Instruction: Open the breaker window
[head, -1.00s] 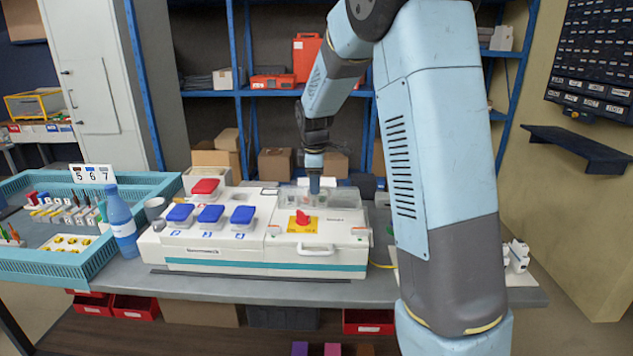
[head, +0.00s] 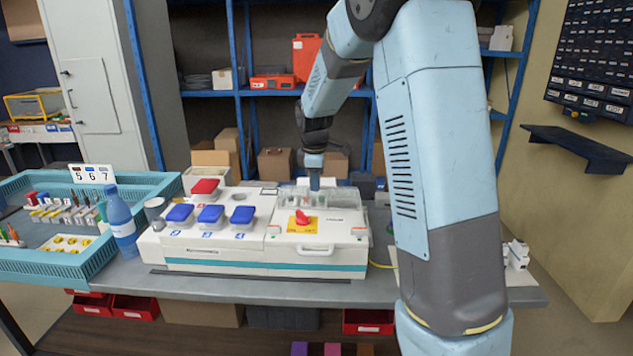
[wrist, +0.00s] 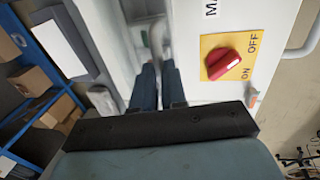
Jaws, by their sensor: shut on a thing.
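The breaker window (head: 292,195) is a clear cover at the back of the white socket box (head: 200,254), behind the red rotary switch (head: 303,217) on its yellow plate. My gripper (head: 314,184) points down at this window. In the wrist view my gripper (wrist: 158,72) has its two dark fingers close together at the box's edge, beside the switch (wrist: 222,64). The fingers are shut on a pale, thin part that looks like the window's edge or handle. The fingertips partly hide the exact contact.
A blue bottle (head: 120,222) and a teal crate (head: 85,262) are further left. Cardboard boxes (head: 275,163) are on the shelf behind.

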